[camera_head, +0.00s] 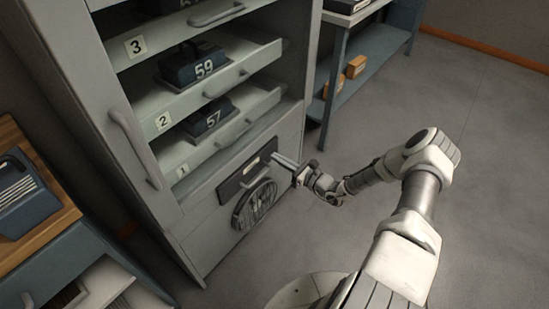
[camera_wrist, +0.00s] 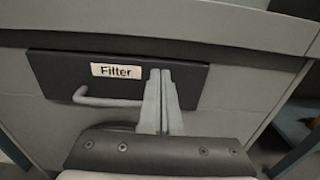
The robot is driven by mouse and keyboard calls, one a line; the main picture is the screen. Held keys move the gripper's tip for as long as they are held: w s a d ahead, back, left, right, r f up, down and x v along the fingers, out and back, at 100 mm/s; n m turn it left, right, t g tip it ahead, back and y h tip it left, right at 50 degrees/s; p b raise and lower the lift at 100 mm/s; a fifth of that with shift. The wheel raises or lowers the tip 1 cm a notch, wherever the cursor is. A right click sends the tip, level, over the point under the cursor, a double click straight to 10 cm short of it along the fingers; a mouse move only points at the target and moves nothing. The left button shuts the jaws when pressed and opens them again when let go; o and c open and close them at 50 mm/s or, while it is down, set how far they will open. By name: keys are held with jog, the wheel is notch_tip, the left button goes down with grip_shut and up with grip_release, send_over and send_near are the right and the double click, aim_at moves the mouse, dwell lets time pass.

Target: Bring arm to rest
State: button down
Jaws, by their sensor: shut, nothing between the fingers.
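My arm (camera_head: 428,185) reaches out from the lower right of the head view toward the lower front of the grey cabinet (camera_head: 222,218). My gripper (camera_head: 280,158) is shut and empty, its fingers pointing at the cabinet's lower front. In the wrist view the two fingers (camera_wrist: 164,74) lie together, overlapping the right part of a dark panel (camera_wrist: 60,72) labelled "Filter". The panel's handle (camera_wrist: 105,101) is left of the fingers and apart from them. I cannot tell whether the fingertips touch the panel.
Drawers 2 (camera_head: 250,70) and 1 (camera_head: 260,100) stick out above my gripper, holding dark units 59 (camera_head: 190,66) and 57 (camera_head: 208,118). A round grille (camera_head: 258,204) is below. A blue shelf (camera_head: 365,72) stands behind. The floor (camera_head: 490,190) at right is clear.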

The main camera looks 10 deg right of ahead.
jog(key=p+v, duration=0.2)
jog(key=v, duration=0.8)
jog(key=shift+s+d, duration=0.2)
jog(key=s+a+r+n+g+h, duration=0.1)
jog(key=s+a+r+n+g, duration=0.1)
jog(key=a+r+n+g, duration=0.45)
jog(key=s+a+r+n+g+p, duration=0.1)
jog(key=s+r+n+g, duration=0.2)
jog(key=r+n, duration=0.45)
jog(key=s+a+r+n+g+h, duration=0.15)
jog(key=a+r+n+g, duration=0.3)
jog(key=r, duration=0.55)
jog(key=s+r+n+t+h, duration=0.3)
jog(key=s+r+n+h, duration=0.45)
jog(key=s+r, duration=0.55)
jog(key=s+d+r+n+t+h, duration=0.1)
jog(key=s+d+r+n+t, duration=0.1)
jog(key=s+r, duration=0.2)
jog(key=shift+s+d+r, duration=0.25)
jog(key=shift+s+d, duration=0.1)
jog(key=shift+s, duration=0.4)
